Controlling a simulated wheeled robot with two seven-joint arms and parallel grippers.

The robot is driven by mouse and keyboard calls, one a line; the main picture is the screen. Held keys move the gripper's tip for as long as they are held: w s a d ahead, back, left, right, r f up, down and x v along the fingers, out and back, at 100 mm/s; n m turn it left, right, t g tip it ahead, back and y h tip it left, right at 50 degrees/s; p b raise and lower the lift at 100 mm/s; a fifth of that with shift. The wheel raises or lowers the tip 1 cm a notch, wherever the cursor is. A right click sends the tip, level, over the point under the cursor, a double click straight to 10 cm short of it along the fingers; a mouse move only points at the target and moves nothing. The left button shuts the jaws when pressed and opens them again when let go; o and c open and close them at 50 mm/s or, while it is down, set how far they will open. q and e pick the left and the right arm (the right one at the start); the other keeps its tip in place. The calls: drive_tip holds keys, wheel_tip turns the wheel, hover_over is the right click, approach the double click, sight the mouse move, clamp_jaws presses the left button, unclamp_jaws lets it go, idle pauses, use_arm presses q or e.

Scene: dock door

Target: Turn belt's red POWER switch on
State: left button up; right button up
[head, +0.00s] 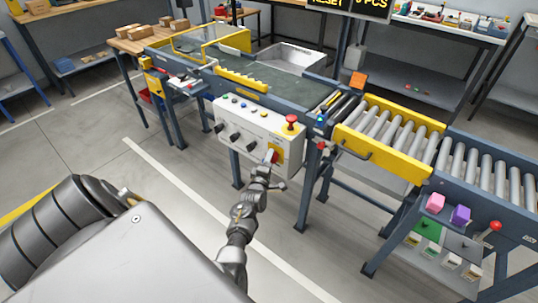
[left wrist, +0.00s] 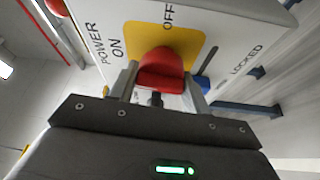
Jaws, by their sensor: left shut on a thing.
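The belt's white control box (head: 243,130) hangs on the near side of the conveyor. Its red POWER switch (left wrist: 160,75) sits on a yellow plate (left wrist: 190,40), with ON printed at the left and OFF at the top of the left wrist view. My left gripper (head: 270,165) is at the box's lower right corner. In the left wrist view its fingers (left wrist: 160,88) are on either side of the red switch, shut on it. The gripper partly hides the switch in the head view. Which mark the switch points to is hard to tell. My right gripper is not in view.
A red mushroom button (head: 291,122) stands on the box above the switch. Several black knobs (head: 235,139) are to the left. A roller conveyor (head: 400,140) with a yellow side guard (head: 380,151) extends right. The floor in front is clear.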

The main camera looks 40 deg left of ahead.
use_arm(q)
drive_tip(key=shift+n+p, duration=0.5)
drive_tip(key=shift+n, duration=0.1)
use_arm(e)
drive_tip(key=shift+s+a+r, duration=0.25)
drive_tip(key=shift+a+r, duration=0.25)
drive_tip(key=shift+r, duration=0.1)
use_arm(q)
drive_tip(key=o, duration=1)
drive_tip(key=shift+c, duration=0.2)
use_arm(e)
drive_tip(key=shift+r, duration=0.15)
use_arm(q)
drive_tip(key=p+v, duration=0.6)
drive_tip(key=v, duration=0.5)
drive_tip(key=shift+r, duration=0.2)
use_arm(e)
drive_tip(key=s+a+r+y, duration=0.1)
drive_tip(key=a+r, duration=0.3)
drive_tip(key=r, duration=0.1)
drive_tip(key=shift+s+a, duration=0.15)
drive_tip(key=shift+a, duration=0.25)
